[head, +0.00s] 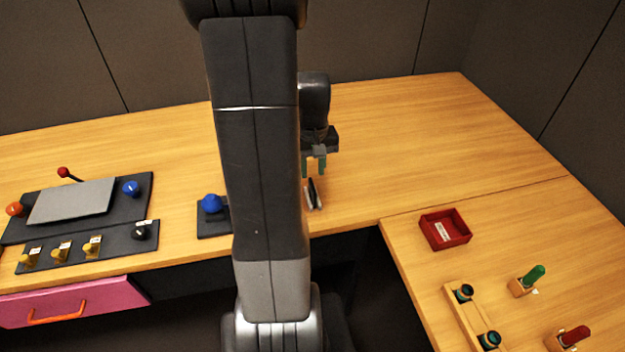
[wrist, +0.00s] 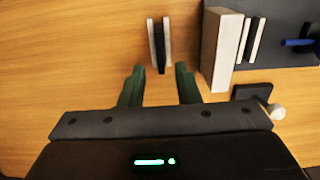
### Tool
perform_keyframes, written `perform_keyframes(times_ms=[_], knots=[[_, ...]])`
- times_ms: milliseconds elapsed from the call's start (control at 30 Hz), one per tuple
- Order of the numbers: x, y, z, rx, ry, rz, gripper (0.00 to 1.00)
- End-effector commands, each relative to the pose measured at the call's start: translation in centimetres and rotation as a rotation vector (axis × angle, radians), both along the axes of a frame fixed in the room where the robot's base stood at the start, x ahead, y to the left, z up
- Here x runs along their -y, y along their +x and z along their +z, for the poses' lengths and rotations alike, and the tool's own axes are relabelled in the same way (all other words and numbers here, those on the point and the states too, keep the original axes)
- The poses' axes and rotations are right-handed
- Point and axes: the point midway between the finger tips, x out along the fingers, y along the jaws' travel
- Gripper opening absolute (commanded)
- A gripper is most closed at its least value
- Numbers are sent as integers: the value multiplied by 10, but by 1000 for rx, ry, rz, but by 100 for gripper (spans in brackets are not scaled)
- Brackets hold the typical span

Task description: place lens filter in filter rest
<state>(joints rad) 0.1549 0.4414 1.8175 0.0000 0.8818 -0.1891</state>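A thin dark piece, likely the lens filter (head: 311,188), stands on edge on the table below my gripper. In the wrist view this dark piece (wrist: 161,52) is between two thin pale upright plates, likely the filter rest (wrist: 151,40); a pale plate also shows in the head view (head: 318,203). My gripper (head: 313,171) is open and empty above them. In the wrist view its green fingertips (wrist: 160,68) are apart, lined up either side of the dark piece and not touching it. Whether the dark piece is fully seated cannot be told.
A pale block (wrist: 219,50) and thin slats stand right of the plates in the wrist view. A blue knob (head: 211,204) sits on a dark panel left of my arm. A red tray (head: 445,241) and a wooden rack (head: 471,318) stand right. The back table is clear.

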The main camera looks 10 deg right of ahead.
Motion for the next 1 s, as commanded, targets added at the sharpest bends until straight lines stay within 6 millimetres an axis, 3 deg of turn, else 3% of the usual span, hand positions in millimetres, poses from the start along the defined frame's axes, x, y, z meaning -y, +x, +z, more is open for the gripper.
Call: perform_keyframes(times_ms=[200, 400, 767, 1000], knots=[[0, 0, 37, 2, 0, 0, 29], [0, 0, 49, 0, 0, 0, 29], [0, 0, 47, -2, 0, 0, 29], [0, -1, 18, -6, 1, 0, 29]])
